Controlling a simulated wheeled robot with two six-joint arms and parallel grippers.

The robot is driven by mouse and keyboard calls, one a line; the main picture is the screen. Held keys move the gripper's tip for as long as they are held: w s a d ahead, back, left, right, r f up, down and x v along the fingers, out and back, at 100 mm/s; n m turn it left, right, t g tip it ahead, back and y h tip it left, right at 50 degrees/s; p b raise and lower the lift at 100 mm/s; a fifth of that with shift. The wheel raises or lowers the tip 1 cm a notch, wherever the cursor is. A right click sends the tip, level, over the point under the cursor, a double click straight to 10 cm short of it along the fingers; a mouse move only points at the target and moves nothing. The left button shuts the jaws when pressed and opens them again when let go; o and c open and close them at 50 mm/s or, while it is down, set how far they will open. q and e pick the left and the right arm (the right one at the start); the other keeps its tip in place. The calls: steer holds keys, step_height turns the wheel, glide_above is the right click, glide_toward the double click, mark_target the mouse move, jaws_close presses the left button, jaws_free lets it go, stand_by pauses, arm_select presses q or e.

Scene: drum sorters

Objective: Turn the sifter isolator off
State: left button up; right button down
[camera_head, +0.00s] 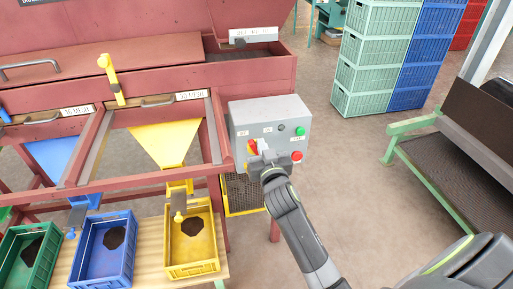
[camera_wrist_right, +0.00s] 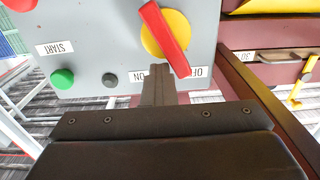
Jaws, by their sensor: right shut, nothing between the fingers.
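The isolator is a red handle (camera_wrist_right: 167,40) on a yellow disc (camera_wrist_right: 158,35), on the front of a grey control box (camera_head: 245,117). In the head view the handle (camera_head: 253,146) shows partly behind my gripper. In the wrist view, which is upside down, the handle lies diagonally, its lower end near the partly covered OFF label (camera_wrist_right: 200,72). The ON label (camera_wrist_right: 141,77) is to its left. My right gripper (camera_wrist_right: 159,74) is shut and empty, its fingertips beside the handle's lower end, on the ON side. I cannot tell whether they touch. My left gripper is out of view.
The box also carries a green button (camera_head: 300,131) and a red button (camera_head: 297,156). The red sifter frame (camera_head: 222,150) stands to its left, with yellow and blue trays (camera_head: 196,268) below. Green crates (camera_head: 365,60) stand behind.

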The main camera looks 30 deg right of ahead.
steer(key=shift+s+f+g, duration=0.1)
steer(key=shift+f+g, duration=0.2)
steer(key=shift+f, duration=0.1)
steer(key=s+r+p, duration=0.1)
steer(key=s+p, duration=0.2)
steer(key=s, duration=0.3)
steer(key=shift+s+a+r, duration=0.15)
steer(key=shift+s+a, duration=0.1)
steer(key=shift+s, duration=0.15)
